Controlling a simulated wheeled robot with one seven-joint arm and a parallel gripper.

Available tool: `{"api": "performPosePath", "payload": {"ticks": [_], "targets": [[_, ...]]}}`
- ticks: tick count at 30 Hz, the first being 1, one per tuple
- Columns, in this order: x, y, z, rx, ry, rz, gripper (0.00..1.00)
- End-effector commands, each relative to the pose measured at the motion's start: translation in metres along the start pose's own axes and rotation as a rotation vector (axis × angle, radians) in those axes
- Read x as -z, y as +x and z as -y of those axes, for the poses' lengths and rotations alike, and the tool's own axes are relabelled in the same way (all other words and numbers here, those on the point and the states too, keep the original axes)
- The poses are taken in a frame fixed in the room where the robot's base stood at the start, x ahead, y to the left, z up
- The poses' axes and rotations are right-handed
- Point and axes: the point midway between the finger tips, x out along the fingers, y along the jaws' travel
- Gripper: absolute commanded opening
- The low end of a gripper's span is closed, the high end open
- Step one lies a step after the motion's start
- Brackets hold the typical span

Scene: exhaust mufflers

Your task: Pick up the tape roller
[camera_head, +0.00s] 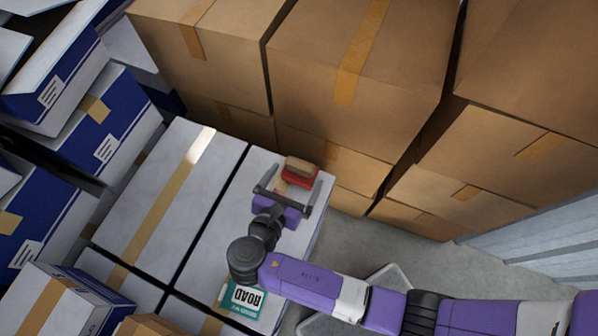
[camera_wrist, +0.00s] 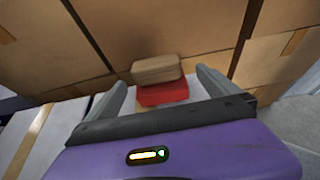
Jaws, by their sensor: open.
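The tape roller (camera_head: 299,172) appears as a red body with a tan roll on top. It rests near the far right edge of a white box (camera_head: 226,232). In the wrist view the tape roller (camera_wrist: 162,93) lies ahead of my gripper, between the lines of the two fingers and slightly beyond their tips. My gripper (camera_head: 288,196) is open and empty, just in front of the tape roller, and it also shows in the wrist view (camera_wrist: 160,78). I cannot tell whether a finger touches the tape roller. Part of the white box top is hidden by my arm.
Stacked brown cardboard boxes (camera_head: 355,60) form a wall close behind the tape roller. Blue and white boxes (camera_head: 110,120) stand at the left. A green and white packet labelled ROAD (camera_head: 243,298) lies on the white box near my arm. Grey floor (camera_head: 355,245) shows at the right.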

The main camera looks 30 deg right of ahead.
Motion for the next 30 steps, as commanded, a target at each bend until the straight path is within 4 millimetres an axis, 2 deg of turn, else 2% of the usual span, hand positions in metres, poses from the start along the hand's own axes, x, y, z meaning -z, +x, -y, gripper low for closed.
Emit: {"api": "performPosePath", "payload": {"ticks": [1, 6, 11, 19, 25, 30], "targets": [[0.010, 0.004, 0.000, 0.000, 0.000, 0.000, 1.00], [0.020, 0.009, 0.000, 0.000, 0.000, 0.000, 1.00], [0.020, 0.018, 0.000, 0.002, 0.000, 0.000, 1.00], [0.019, 0.046, -0.001, 0.003, 0.000, 0.000, 1.00], [0.019, 0.075, -0.003, 0.002, 0.001, 0.001, 1.00], [0.019, 0.086, -0.003, 0.001, 0.001, 0.000, 1.00]]}}
